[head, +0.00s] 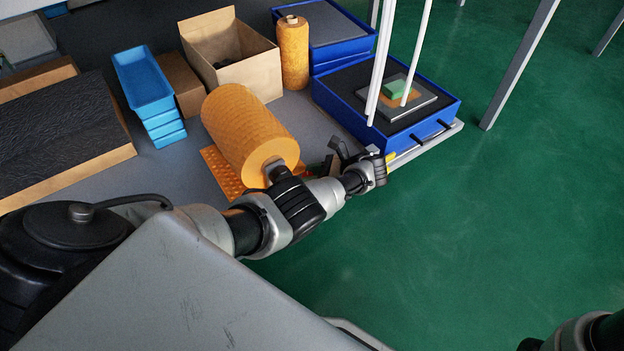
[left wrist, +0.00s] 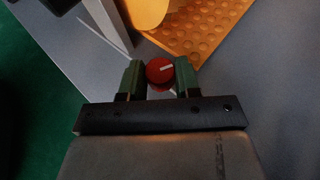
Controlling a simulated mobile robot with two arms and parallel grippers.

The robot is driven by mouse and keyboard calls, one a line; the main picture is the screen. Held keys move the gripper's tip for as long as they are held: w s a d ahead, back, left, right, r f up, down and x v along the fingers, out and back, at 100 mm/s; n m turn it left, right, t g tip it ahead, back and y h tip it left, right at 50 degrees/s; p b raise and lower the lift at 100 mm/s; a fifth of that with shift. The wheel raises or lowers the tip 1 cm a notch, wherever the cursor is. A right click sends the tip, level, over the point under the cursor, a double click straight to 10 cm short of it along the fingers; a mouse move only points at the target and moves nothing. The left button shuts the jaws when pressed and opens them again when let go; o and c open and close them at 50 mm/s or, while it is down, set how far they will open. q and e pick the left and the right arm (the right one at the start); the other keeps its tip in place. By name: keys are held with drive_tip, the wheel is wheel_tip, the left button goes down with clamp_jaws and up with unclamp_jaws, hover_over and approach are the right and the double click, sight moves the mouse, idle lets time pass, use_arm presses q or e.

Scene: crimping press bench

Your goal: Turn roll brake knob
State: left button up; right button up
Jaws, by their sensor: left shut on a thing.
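The red roll brake knob (left wrist: 160,71) shows in the left wrist view, round, with a white pointer line slanting up to the right. My left gripper (left wrist: 159,80) is shut on it, one green fingertip on each side. In the head view my left gripper (head: 326,166) is beside the front end of the large orange roll (head: 245,132); the knob cannot be made out there. Part of my right arm shows at the bottom right corner, its gripper out of view.
An orange dimpled sheet (head: 216,168) lies under the roll. Blue trays (head: 146,86), an open cardboard box (head: 246,75) and a smaller orange roll (head: 293,55) stand behind. A blue-framed press (head: 432,128) with white posts is at the right. Green floor is clear beyond the bench.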

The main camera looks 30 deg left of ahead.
use_arm(q)
drive_tip(key=shift+g, duration=0.4)
drive_tip(key=o, duration=0.6)
drive_tip(key=shift+o, duration=0.2)
